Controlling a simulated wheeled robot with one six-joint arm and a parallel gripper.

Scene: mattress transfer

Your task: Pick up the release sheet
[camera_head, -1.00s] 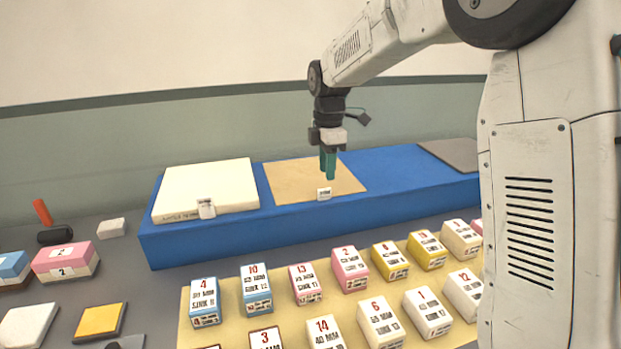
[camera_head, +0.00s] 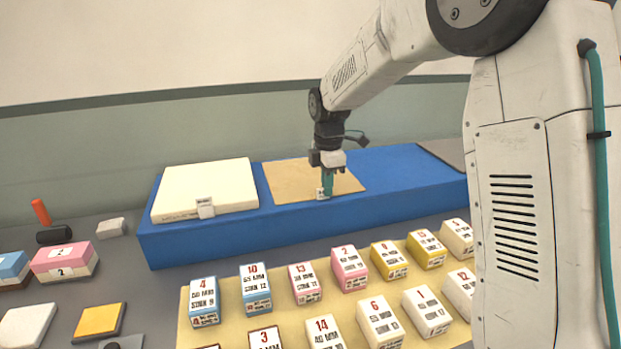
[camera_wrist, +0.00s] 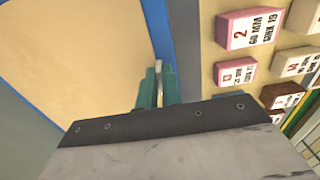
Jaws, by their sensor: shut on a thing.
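The release sheet (camera_head: 293,182) is a flat tan square lying on the blue bench, with a small white label tab (camera_head: 320,194) at its front edge. It fills the left of the wrist view (camera_wrist: 75,50). My gripper (camera_head: 326,192) points down at that front edge, and its teal fingers partly hide the tab. In the wrist view my gripper (camera_wrist: 158,78) is shut on a thin pale piece at the sheet's edge, which looks like the tab. The sheet still looks flat on the bench.
A thick cream mattress block (camera_head: 205,187) with a label lies left of the sheet on the blue bench (camera_head: 230,232). A dark grey pad (camera_head: 447,154) lies at the bench's right end. Several numbered blocks (camera_head: 350,268) stand on a tan board in front.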

